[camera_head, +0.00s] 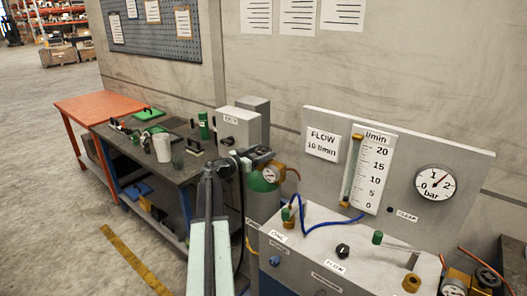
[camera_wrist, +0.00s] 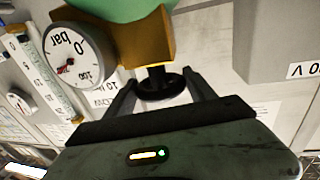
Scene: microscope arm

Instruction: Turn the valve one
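A black round handwheel (camera_wrist: 160,84) sits under a brass valve body (camera_wrist: 148,40) in the wrist view. My gripper (camera_wrist: 160,86) has its fingers apart, one on each side of this wheel. The fingertips are very close to its rim; I cannot tell if they touch. A round gauge (camera_wrist: 76,54) marked bar is beside the brass body. In the head view my gripper (camera_head: 243,160) is at the top of the green-topped cylinder (camera_head: 263,183), by its gauge (camera_head: 271,173). My arm partly hides the wheel there. No label naming this valve is readable.
A grey panel bench (camera_head: 345,250) stands at the right with a flow tube (camera_head: 366,170), a pressure dial (camera_head: 436,184), a green-topped valve (camera_head: 288,216) and a black knob (camera_head: 342,251). A grey box (camera_head: 240,127) is behind the cylinder. A cluttered workbench (camera_head: 185,172) is at the left.

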